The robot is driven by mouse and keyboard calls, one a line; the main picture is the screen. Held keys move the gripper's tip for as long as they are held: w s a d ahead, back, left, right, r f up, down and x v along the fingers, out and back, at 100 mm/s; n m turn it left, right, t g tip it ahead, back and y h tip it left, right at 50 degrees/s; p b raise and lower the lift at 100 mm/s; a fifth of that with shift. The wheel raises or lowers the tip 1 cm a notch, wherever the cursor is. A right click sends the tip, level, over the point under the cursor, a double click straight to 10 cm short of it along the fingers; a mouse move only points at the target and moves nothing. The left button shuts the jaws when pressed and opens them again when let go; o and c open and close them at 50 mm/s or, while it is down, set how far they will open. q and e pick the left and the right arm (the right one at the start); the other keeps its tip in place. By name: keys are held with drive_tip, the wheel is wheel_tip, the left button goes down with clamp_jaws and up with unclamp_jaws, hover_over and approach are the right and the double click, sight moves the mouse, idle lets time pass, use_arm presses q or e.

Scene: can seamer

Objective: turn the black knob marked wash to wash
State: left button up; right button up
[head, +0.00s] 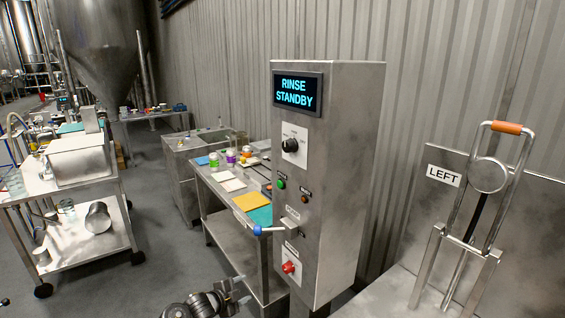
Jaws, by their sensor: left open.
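The black knob (289,146) sits on a white label plate in the upper part of a tall metal control cabinet (340,170). The lettering on its plate is too small to read, and I cannot tell exactly which way the knob points. The display (297,92) above it reads "RINSE STANDBY". My left gripper (236,295) is at the bottom of the head view, open and empty. It is low and to the left of the cabinet, well below the knob and apart from it. My right gripper is out of view.
A lever with a blue tip (258,230) juts left from the cabinet. A red knob (289,267) sits below it, and a green button (282,184) above it. A metal frame with an orange handle (507,127) stands right. A side table (236,220) stands behind left.

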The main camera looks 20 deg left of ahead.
use_arm(q)
drive_tip(key=w+d+r+m+t+h+b, duration=0.15)
drive_tip(key=r+m, duration=0.25)
drive_tip(key=r, duration=0.7)
drive_tip(key=w+d+r+m+h, duration=0.15)
drive_tip(key=r+m, duration=0.25)
drive_tip(key=r, duration=0.7)
drive_tip(key=w+r+m+t+h+b, duration=0.1)
drive_tip(key=w+r+m+h, duration=0.2)
drive_tip(key=r, duration=0.8)
drive_tip(key=m+g+h+p, duration=0.2)
drive_tip(key=m+p, duration=0.1)
drive_tip(key=m, duration=0.8)
approach(285, 147)
drive_tip(key=shift+t, duration=0.25)
drive_tip(key=x, duration=0.9)
drive_tip(key=shift+d+f, duration=0.15)
drive_tip(key=shift+d, duration=0.05)
drive_tip(key=shift+w, duration=0.1)
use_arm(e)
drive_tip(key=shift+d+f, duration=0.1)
use_arm(q)
drive_tip(key=c, duration=1)
